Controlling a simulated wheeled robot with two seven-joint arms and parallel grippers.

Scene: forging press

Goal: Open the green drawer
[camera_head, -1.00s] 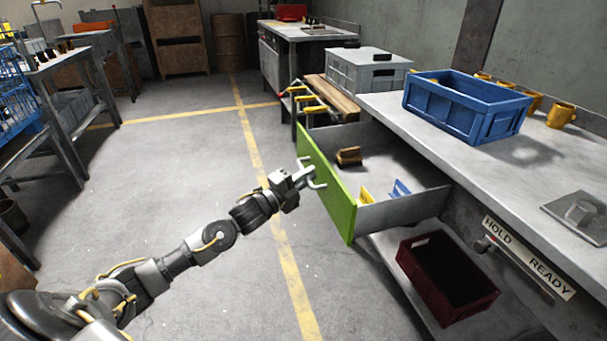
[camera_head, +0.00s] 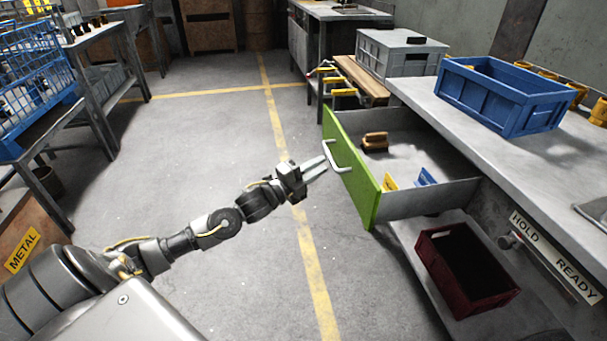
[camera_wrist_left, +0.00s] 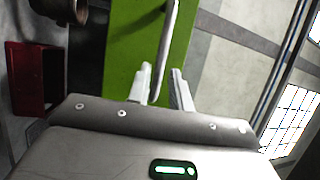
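The green drawer (camera_head: 352,168) stands pulled well out from under the grey workbench, its inside showing. Its pale handle (camera_head: 336,157) is on the green front, which also shows in the left wrist view (camera_wrist_left: 122,55). My left gripper (camera_head: 318,166) is in front of the handle, fingers pointing at it. In the left wrist view its two fingers (camera_wrist_left: 161,84) are apart, with the handle (camera_wrist_left: 167,45) reaching down between them and a gap to the right finger. In the head view the fingertips are close to the handle; contact cannot be told. My right gripper is not in view.
The drawer holds a brown brush-like block (camera_head: 375,141) and yellow and blue pieces. A blue crate (camera_head: 500,100) stands on the workbench (camera_head: 430,100). A dark red bin (camera_head: 465,270) sits on the lower shelf. The floor left of the drawer is clear.

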